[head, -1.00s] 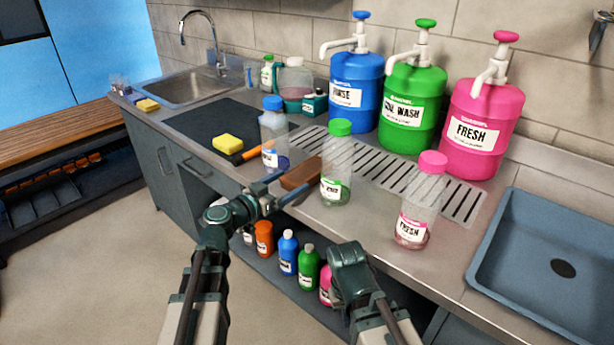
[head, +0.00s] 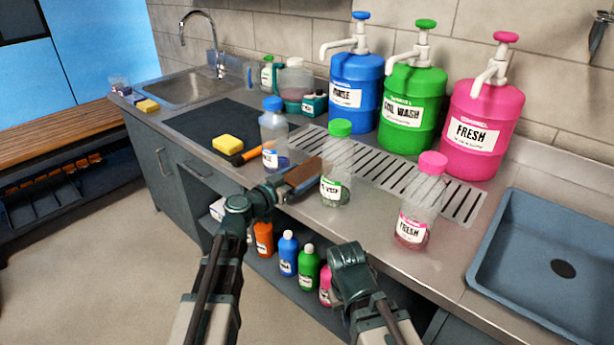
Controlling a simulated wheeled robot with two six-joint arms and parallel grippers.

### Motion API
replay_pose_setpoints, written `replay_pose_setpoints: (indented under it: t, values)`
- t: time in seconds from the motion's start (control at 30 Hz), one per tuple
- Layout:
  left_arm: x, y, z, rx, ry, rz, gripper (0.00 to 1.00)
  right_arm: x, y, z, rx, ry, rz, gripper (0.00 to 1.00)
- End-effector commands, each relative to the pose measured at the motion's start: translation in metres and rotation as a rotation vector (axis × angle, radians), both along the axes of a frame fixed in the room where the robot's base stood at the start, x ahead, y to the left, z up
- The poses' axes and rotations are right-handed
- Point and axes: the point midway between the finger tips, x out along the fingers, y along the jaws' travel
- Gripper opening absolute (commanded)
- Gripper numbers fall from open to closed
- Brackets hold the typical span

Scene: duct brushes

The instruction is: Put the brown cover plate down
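The brown cover plate (head: 304,171) is at the front part of the counter, between the blue-capped bottle and the green-capped bottle. My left gripper (head: 290,188) is at the plate's near end, with its fingers close to the plate. The view is too small to tell whether the fingers press on it, or whether the plate touches the counter. My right gripper (head: 348,258) is in front of the counter, low and away from the plate. Its fingertips are not clearly seen.
A blue-capped bottle (head: 274,135), a green-capped bottle (head: 337,165) and a pink-capped bottle (head: 415,205) stand on the counter. A yellow sponge (head: 227,144) lies on the dark mat (head: 200,125). A slotted drain (head: 385,170) runs behind. A blue basin (head: 510,255) is at right.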

Motion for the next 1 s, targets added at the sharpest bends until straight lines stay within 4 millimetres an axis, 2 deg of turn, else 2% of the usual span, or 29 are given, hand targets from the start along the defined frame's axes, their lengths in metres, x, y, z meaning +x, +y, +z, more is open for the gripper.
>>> replay_pose_setpoints:
  t: [0.03,0.07,0.3,0.37,0.4,0.73,1.0]
  values:
    - [0.0,0.0,0.0,0.0,0.0,0.0,0.73,0.0,0.0,0.0,0.0,0.0,0.0,0.0]
    - [0.0,0.0,0.0,0.0,0.0,0.0,0.68,0.0,0.0,0.0,0.0,0.0,0.0,0.0]
    - [0.0,0.0,0.0,0.0,0.0,0.0,0.24,0.0,0.0,0.0,0.0,0.0,0.0,0.0]
    - [0.0,0.0,0.0,-0.001,0.001,0.0,0.16,0.0,0.0,0.0,0.0,0.0,0.0,0.0]
    - [0.0,0.0,0.0,-0.001,0.001,0.0,0.06,0.0,0.0,0.0,0.0,0.0,0.0,0.0]
    - [0.0,0.0,0.006,-0.001,0.001,0.0,0.05,0.0,0.0,0.006,0.0,0.0,0.0,0.0]
    - [0.0,0.0,0.034,-0.001,0.001,0.0,0.05,0.0,0.0,0.034,0.0,0.0,0.0,0.0]
